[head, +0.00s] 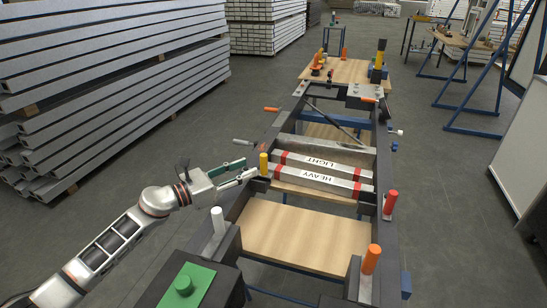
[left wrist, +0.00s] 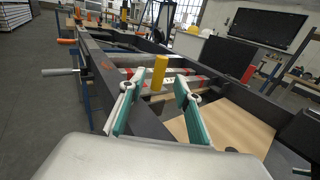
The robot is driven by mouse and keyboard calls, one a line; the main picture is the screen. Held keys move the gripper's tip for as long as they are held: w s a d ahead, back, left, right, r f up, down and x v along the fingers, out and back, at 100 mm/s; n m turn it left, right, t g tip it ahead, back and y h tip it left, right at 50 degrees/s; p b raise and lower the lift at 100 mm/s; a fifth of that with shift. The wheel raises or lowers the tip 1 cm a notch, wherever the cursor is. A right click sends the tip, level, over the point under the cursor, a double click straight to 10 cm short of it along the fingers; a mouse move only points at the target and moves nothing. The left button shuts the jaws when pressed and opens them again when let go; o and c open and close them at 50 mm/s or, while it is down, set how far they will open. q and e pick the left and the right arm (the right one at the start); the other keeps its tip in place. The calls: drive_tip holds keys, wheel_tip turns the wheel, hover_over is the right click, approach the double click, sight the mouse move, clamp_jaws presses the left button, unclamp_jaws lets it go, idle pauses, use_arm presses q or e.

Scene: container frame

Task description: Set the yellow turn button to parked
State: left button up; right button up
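The yellow turn button (head: 263,164) is an upright yellow cylinder on the left rail of the dark frame, by the end of the HEAVY bar. It also shows in the left wrist view (left wrist: 158,73), upright ahead of my fingers. My left gripper (head: 247,170) comes in from the left, just beside the button. In the left wrist view its two green-and-grey fingers (left wrist: 160,84) are spread apart, with the button showing between their tips. I cannot tell whether either finger touches it. The button's base is partly hidden. My right gripper is not in view.
Bars marked HEAVY (head: 318,183) and LIGHT (head: 320,164) lie across the frame. A red post (head: 390,204) and an orange post (head: 371,259) stand on the right rail, a white post (head: 218,222) on the near left. A grey handle (left wrist: 62,72) sticks out left.

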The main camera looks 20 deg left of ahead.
sight(264, 161)
use_arm(q)
drive_tip(key=x, duration=0.7)
drive_tip(key=shift+w+d, duration=0.15)
drive_tip(key=shift+w, duration=0.05)
clamp_jaws()
